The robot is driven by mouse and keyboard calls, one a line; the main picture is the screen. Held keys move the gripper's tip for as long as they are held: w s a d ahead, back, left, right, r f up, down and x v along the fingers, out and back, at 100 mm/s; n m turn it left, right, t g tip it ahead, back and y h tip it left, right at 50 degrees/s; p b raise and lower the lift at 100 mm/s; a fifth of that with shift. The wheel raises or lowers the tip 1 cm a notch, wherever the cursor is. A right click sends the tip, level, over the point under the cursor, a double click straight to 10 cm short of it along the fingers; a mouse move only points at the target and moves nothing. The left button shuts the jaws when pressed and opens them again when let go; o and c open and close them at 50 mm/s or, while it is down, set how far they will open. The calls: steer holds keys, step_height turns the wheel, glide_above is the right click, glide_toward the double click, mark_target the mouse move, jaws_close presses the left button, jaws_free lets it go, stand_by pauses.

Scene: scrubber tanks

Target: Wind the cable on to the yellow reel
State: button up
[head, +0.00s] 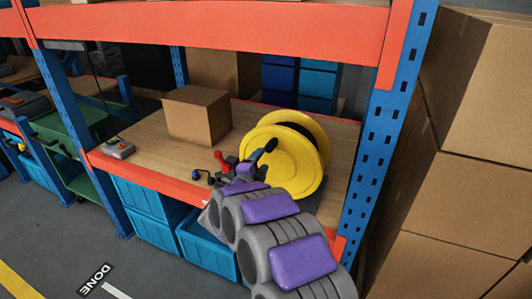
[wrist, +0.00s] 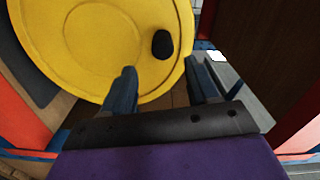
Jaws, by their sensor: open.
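The yellow reel (head: 285,160) stands upright on the wooden shelf at its right side. A dark band (head: 307,132) shows between its flanges; I cannot tell how much of it is cable. In the wrist view the reel's yellow face (wrist: 95,45) fills the upper left, with a black knob (wrist: 162,44) near its right rim. My gripper (head: 258,160) is in front of the reel face. Its two fingers are apart in the wrist view (wrist: 160,68), with the knob beyond and between the tips, and nothing is held. No loose cable run to the reel is clear.
A cardboard box (head: 197,115) stands on the shelf left of the reel. A small red-and-dark item (head: 219,162) is near my gripper. A grey box with a red button (head: 118,148) lies at the left. Blue posts (head: 380,150) and an orange beam (head: 220,35) frame the shelf.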

steer(key=v, duration=0.8)
steer(key=shift+s+p, duration=0.2)
steer(key=shift+p, duration=0.25)
steer(key=shift+w, duration=0.1)
steer(key=s+r+n+g+y, duration=0.55)
steer(key=s+n+y, duration=0.25)
steer(key=n+y, duration=0.3)
steer(key=s+d+f+n+g+h, duration=0.1)
steer(key=s+d+g, duration=0.3)
steer(key=s, duration=0.9)
steer(key=s+d+f+n+g+h, duration=0.2)
steer(key=s+d+n+g, duration=0.2)
steer(key=s+d, duration=0.7)
steer(key=s+d+f+n+g+h, duration=0.1)
steer(key=s+d+n+g, duration=0.2)
steer(key=s, duration=1.2)
steer(key=d+g, duration=0.2)
steer(key=d, duration=0.3)
steer(key=shift+f+h, duration=0.15)
steer(key=shift+h, duration=0.25)
